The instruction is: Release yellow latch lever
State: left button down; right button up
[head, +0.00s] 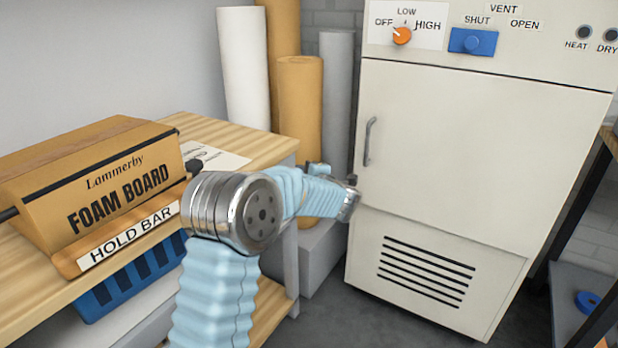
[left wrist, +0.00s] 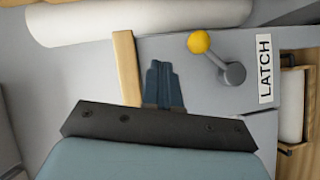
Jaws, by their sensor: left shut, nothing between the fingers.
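The latch lever shows in the left wrist view: a yellow ball knob (left wrist: 199,42) on a short grey arm, which runs down right to a round grey pivot (left wrist: 233,74). A white label reading LATCH (left wrist: 265,69) is just right of the pivot. My left gripper (left wrist: 162,66) is shut and empty, its dark blue fingers pointing up in that view, left of and below the knob, with a visible gap between. In the head view I cannot make out the lever, and the gripper is mostly hidden by my arm. My right gripper is not in view.
A cream cabinet (head: 450,150) with a handle, orange knob (head: 402,36) and blue vent slider (head: 473,41) stands right. A wooden bench (head: 225,132) bears a foam board box (head: 80,180) behind a HOLD BAR. Rolls stand behind. A wooden strip (left wrist: 127,68) is left of the fingers.

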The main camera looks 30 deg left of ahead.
pick_arm(q)
jog(key=s+d+r+b, duration=0.1)
jog(key=s+d+r, duration=0.3)
jog(key=d, duration=0.4)
jog(key=shift+r, duration=0.2)
jog(key=shift+s, duration=0.1)
jog(key=s+d+f+m+h, duration=0.1)
jog(key=d+f+m+h, duration=0.3)
jog(key=f, duration=0.6)
jog(key=s+d+f+m+h, duration=0.1)
jog(key=d+f+m+h, duration=0.15)
jog(key=f+m, duration=0.55)
jog(key=s+d+f+m+h, duration=0.1)
jog(key=d+f+m+h, duration=0.25)
jog(key=f, duration=0.85)
jog(key=s+d+f+m+g+h, duration=0.2)
jog(key=s+f, duration=0.3)
jog(key=s, duration=0.5)
jog(key=s+d+f+m+g+h, duration=0.2)
jog(key=s+f, duration=0.4)
jog(key=s, duration=0.4)
jog(key=s+d+f+m+g+h, duration=0.3)
jog(key=s+d+f+m+g, duration=0.1)
jog(key=s, duration=0.5)
notch_tip(320, 180, down, 2)
jog(key=shift+s+d+f+m+g, duration=0.1)
jog(key=shift+s+d+m+g, duration=0.3)
jog(key=shift+d+g, duration=0.4)
